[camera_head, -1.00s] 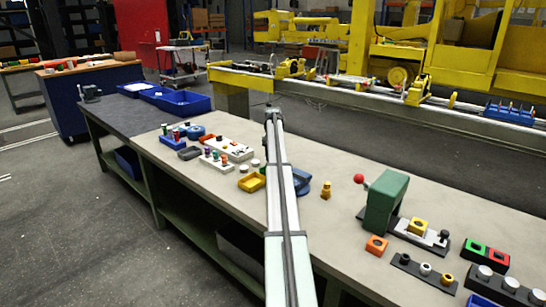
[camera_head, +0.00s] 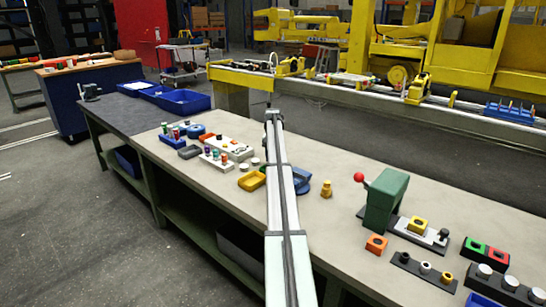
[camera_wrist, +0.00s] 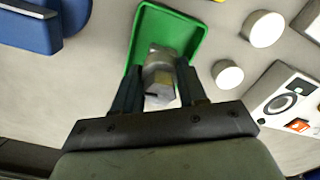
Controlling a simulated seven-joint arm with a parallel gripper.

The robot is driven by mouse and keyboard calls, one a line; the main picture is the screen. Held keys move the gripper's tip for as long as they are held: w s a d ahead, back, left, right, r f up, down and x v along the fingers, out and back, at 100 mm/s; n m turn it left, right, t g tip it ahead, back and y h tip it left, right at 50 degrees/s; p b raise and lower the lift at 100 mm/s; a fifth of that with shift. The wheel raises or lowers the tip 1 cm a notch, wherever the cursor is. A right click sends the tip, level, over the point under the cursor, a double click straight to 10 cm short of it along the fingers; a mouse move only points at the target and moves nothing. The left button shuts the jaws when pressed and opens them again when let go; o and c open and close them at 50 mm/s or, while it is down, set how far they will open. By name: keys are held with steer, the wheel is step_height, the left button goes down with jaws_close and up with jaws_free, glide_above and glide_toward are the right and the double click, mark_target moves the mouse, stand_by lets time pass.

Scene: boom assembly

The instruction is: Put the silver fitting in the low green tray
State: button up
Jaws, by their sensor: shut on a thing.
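In the wrist view, my gripper (camera_wrist: 158,92) is shut on the silver fitting (camera_wrist: 159,72), a grey metal piece with a faceted end facing the camera. The low green tray (camera_wrist: 140,38) lies just beyond the fingers, and the fitting overlaps its inside in this view. I cannot tell whether the fitting touches the tray floor or hangs above it.
White round pieces (camera_wrist: 264,29) and a white panel (camera_wrist: 291,98) lie right of the green tray. A blue object (camera_wrist: 30,30) is at left. In the head view, a yellow tray (camera_head: 252,181) and a brass piece (camera_head: 326,189) flank my arm. A green press (camera_head: 385,200) stands farther right.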

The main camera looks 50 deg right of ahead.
steer(key=shift+f, duration=1.05)
steer(key=o, duration=1.2)
steer(key=shift+r, duration=0.15)
steer(key=shift+r, duration=4.35)
